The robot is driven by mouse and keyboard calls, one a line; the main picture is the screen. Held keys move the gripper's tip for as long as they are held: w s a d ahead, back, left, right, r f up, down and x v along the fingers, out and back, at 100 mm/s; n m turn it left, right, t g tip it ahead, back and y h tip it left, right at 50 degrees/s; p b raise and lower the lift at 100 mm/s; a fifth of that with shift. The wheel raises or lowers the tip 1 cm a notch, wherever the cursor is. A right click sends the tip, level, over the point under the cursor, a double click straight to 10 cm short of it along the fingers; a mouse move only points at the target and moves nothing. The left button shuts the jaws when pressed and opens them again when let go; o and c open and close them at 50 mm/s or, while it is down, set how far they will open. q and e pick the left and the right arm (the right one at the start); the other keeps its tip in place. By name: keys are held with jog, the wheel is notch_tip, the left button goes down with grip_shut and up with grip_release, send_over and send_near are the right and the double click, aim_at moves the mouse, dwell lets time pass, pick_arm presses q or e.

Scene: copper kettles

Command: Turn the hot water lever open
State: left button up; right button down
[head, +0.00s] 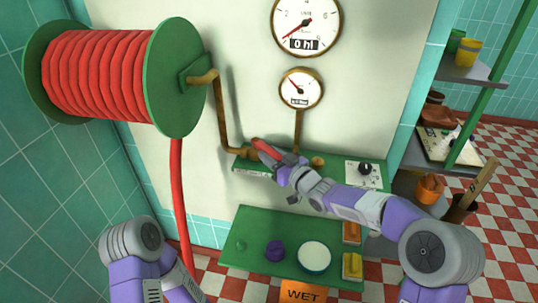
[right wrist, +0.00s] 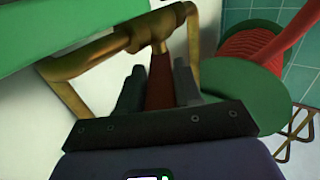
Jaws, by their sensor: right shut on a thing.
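The red lever (head: 262,147) sits on the brass pipework at the left end of the green wall shelf. My right gripper (head: 277,163) is at this lever in the head view. In the right wrist view the dark red lever (right wrist: 160,82) lies between the two fingers of my right gripper (right wrist: 159,88), which is shut on it. The lever runs up to a brass valve body (right wrist: 143,35) on the pipe. Part of the lever is hidden by the gripper in the head view. My left arm shows at the lower left, but its gripper is out of view.
A red hose reel (head: 100,75) hangs at the left, its hose dropping beside the lower green shelf (head: 240,225). That shelf holds a white bowl (head: 314,256) and a purple object (head: 275,250). Two gauges (head: 306,25) (head: 301,88) are above. A black knob (head: 365,169) is at right.

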jog(key=shift+d, duration=0.1)
dwell(0.4)
jog(key=c, duration=0.8)
grip_release()
jog(key=shift+c, duration=0.2)
jog(key=p+v, duration=0.1)
jog(key=v, duration=0.6)
jog(key=shift+d, duration=0.2)
jog(key=shift+s, duration=0.1)
